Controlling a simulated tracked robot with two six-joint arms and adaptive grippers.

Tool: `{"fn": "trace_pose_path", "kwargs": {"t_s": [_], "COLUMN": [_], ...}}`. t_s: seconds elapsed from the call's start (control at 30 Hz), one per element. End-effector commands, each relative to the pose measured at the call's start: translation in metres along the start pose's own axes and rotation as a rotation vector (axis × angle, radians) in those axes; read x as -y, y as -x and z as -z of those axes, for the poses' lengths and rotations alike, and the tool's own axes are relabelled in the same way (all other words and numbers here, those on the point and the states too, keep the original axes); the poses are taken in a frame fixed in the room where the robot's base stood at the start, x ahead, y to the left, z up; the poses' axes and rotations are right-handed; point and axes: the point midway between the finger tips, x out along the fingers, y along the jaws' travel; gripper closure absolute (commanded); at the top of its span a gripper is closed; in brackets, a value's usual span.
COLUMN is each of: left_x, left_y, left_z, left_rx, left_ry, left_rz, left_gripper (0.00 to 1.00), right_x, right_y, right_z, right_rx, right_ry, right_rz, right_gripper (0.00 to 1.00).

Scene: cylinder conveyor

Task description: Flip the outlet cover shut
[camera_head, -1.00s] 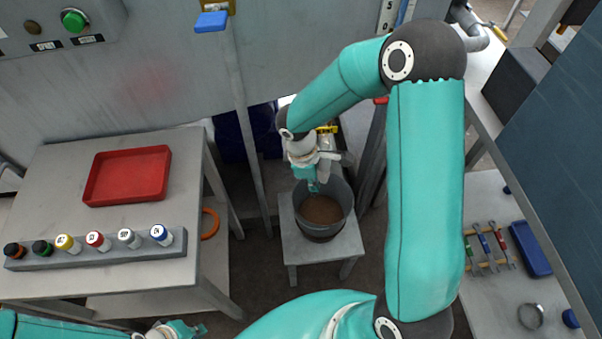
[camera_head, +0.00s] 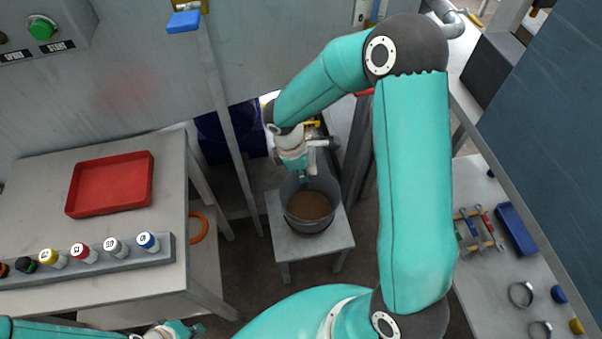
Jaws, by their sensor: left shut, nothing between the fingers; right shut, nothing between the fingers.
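My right gripper (camera_head: 303,176) is shut and empty, pointing down at the back rim of a grey bucket (camera_head: 334,206). The bucket holds brown material (camera_head: 309,205) and stands on a small grey table. Just behind the gripper, a yellow part (camera_head: 313,122) and a small pale part (camera_head: 319,143) show at the machine's outlet area. My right wrist and forearm hide much of that area, so I cannot make out the outlet cover or its position. My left gripper (camera_head: 188,329) is shut and empty at the bottom edge, far from the outlet.
The small grey table (camera_head: 282,246) has bare room around the bucket. At left, a bench holds a red tray (camera_head: 72,198) and a rack (camera_head: 166,256) of several coloured-cap bottles. At right, a bench carries wrenches, rings and a blue box (camera_head: 518,230). A machine post (camera_head: 228,130) stands left of my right wrist.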

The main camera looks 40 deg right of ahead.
Motion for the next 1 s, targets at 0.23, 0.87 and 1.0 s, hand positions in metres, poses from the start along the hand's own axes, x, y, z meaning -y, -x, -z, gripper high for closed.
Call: {"fn": "trace_pose_path", "kwargs": {"t_s": [0.23,0.87,1.0], "left_x": [0.0,-0.005,-0.005], "left_y": [0.001,0.015,0.015], "left_z": [0.0,0.0,0.0], "left_rx": [0.0,-0.001,0.0], "left_ry": [0.0,0.0,0.0], "left_rz": [0.0,0.0,0.0], "left_gripper": [1.0,1.0,1.0], "right_x": [-0.003,-0.003,-0.004], "right_y": [0.001,0.043,0.075], "right_z": [0.003,0.026,0.026], "right_rx": [0.0,-0.002,-0.004], "right_ry": [0.0,-0.008,-0.007], "right_rz": [0.0,-0.005,-0.005], "right_gripper": [1.0,1.0,1.0]}}
